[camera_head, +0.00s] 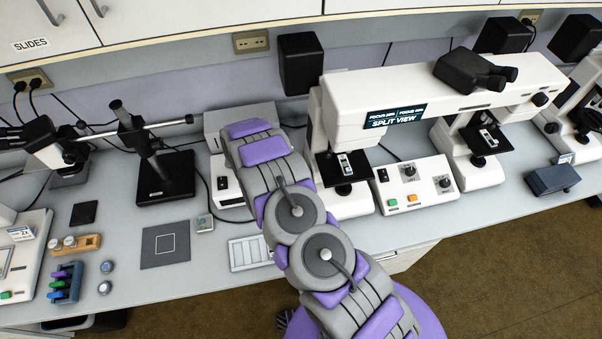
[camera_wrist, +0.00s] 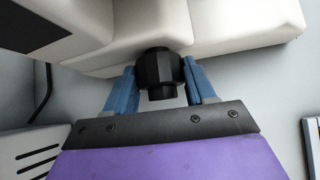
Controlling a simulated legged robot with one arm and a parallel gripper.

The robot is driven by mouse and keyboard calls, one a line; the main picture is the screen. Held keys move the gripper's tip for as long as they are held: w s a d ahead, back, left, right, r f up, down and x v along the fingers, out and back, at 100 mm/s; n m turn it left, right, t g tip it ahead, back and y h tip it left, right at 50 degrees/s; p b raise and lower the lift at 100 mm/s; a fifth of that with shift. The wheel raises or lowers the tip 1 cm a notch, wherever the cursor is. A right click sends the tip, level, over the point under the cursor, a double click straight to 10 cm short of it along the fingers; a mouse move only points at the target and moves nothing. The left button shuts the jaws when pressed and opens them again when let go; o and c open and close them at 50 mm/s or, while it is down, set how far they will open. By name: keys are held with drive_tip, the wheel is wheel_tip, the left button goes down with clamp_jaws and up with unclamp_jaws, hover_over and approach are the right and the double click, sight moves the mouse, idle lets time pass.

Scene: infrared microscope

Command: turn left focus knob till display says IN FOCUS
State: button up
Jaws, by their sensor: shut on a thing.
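The white comparison microscope (camera_head: 375,97) stands at the back right of the bench, with two stages under its bridge. Its display (camera_head: 395,117) reads "SPLIT VIEW", with two small "FOCUS" fields above that are too small to read surely. In the wrist view, a black ribbed focus knob (camera_wrist: 160,72) sticks out from the white microscope base (camera_wrist: 230,28). My gripper (camera_wrist: 161,88) is shut on this knob, with a blue finger on each side. In the head view my arm hides the gripper and the left focus knob.
A white control box (camera_head: 415,186) with knobs and buttons stands between the two stages. A white box (camera_head: 228,185) with a switch is left of my arm. A white slide tray (camera_head: 249,253) lies near the front edge.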

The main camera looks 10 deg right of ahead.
drive_tip(key=c, duration=0.4)
drive_tip(key=shift+s+d+t+b, duration=0.1)
drive_tip(key=shift+t+b, duration=0.25)
drive_tip(key=shift+t, duration=0.05)
drive_tip(key=b, duration=0.1)
drive_tip(key=m+t+b, duration=0.1)
drive_tip(key=b, duration=0.1)
drive_tip(key=shift+s+f+t, duration=0.1)
drive_tip(key=shift+f+t, duration=0.15)
drive_tip(key=shift+t, duration=0.05)
drive_tip(key=m+t+b, duration=0.1)
drive_tip(key=b, duration=0.3)
drive_tip(key=m+t+b, duration=0.1)
drive_tip(key=t+b, duration=0.1)
drive_tip(key=b, duration=0.3)
drive_tip(key=shift+s+f+h, duration=0.15)
drive_tip(key=shift+h, duration=0.25)
drive_tip(key=shift+s+m+t+b, duration=0.1)
drive_tip(key=shift+m+t+b, duration=0.5)
drive_tip(key=shift+t+b, duration=0.4)
drive_tip(key=shift+s+f+m+t+h, duration=0.2)
drive_tip(key=shift+m+t+h, duration=0.4)
drive_tip(key=shift+m+t, duration=0.3)
